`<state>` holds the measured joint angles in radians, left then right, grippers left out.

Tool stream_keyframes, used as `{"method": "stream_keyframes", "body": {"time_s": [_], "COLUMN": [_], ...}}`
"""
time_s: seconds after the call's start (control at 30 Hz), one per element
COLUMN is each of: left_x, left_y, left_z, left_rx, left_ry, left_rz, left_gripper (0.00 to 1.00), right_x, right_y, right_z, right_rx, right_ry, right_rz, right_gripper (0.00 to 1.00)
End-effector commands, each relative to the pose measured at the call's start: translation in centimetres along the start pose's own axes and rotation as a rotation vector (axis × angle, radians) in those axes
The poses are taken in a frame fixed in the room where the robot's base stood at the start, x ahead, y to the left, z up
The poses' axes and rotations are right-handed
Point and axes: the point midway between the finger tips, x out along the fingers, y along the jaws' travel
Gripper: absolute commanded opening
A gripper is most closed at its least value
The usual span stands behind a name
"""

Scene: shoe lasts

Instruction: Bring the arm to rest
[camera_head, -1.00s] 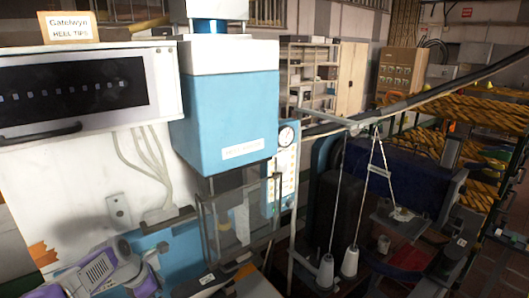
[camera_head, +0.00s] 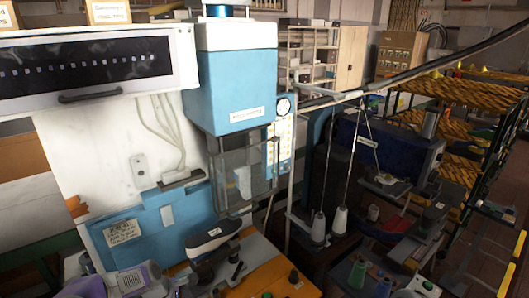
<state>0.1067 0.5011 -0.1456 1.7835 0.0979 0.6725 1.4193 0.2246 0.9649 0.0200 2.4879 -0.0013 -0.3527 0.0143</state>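Part of my purple and white arm (camera_head: 128,280) shows at the bottom left corner, low in front of the blue and white machine. Its gripper is not clearly seen; the arm runs off the bottom edge. My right arm and gripper are not in view. A dark and white shoe last (camera_head: 213,240) sits on the machine's front, below the clear guard (camera_head: 240,172). I see no gripper touching it.
The blue and white machine (camera_head: 236,92) fills the left and middle. An orange table (camera_head: 262,278) with black knobs is in front.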

Motion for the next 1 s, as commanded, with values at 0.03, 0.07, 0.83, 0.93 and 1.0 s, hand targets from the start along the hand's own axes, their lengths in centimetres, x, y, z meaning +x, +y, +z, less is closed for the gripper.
{"method": "stream_keyframes", "body": {"time_s": [0.03,0.07,0.83,0.93,1.0], "left_x": [2.1,3.3,25.1,27.7,29.4], "left_y": [-1.4,-2.0,-28.7,-29.0,-29.2], "left_z": [0.0,0.0,1.2,0.3,-0.3], "left_rx": [0.072,0.121,1.488,1.488,1.487], "left_ry": [0.003,0.005,-0.144,-0.144,-0.143], "left_rz": [-0.021,-0.027,-0.093,-0.093,-0.093], "left_gripper": [1.00,1.00,1.00,1.00,1.00], "right_x": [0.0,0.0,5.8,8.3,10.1], "right_y": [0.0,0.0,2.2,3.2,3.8], "right_z": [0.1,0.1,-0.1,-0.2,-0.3], "right_rx": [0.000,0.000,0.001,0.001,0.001], "right_ry": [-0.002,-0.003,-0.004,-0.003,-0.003], "right_rz": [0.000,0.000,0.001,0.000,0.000], "right_gripper": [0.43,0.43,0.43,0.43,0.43]}}
